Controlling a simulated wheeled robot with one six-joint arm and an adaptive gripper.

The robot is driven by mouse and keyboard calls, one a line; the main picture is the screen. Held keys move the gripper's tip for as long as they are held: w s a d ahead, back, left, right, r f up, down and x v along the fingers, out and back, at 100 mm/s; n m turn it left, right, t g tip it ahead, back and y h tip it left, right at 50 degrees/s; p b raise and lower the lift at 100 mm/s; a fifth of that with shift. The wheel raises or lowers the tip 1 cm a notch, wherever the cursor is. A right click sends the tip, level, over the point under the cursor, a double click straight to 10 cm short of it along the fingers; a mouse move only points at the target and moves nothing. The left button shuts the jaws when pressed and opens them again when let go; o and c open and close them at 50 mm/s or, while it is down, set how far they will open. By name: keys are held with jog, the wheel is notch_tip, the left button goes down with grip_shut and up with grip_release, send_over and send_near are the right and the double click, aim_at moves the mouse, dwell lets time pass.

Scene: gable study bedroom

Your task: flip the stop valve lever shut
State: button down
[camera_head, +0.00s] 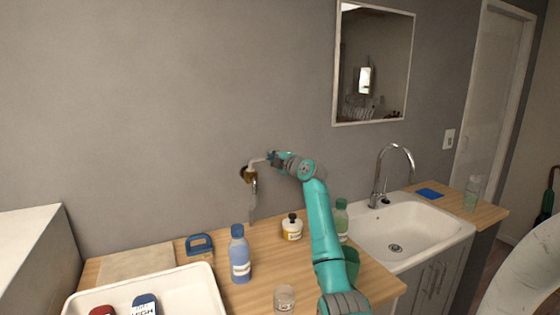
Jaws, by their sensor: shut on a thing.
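The stop valve (248,175) is a small brass fitting on the grey wall above the wooden counter. Its pale lever (257,161) points out to the right and slightly up from the valve body. A grey metal spout or pipe (253,188) hangs below the valve. My gripper (270,157) is at the right end of the lever and shut on it. The fingers are small in this view, and the gripped end of the lever is hidden by them. My teal arm reaches up to it from the lower right.
Below, the wooden counter (265,262) holds a blue bottle (240,255), a white jar with black top (292,228), a green bottle (341,218), a glass (284,298) and a blue-handled item (200,245). A white tray (210,290) stands left, a sink (425,225) right.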

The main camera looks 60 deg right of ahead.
jog(key=shift+s+d+f, duration=0.15)
jog(key=shift+s+d, duration=0.05)
jog(key=shift+s, duration=0.15)
jog(key=v, duration=1.1)
jog(key=shift+a+r, duration=0.25)
jog(key=shift+a, duration=0.1)
jog(key=shift+s, duration=0.1)
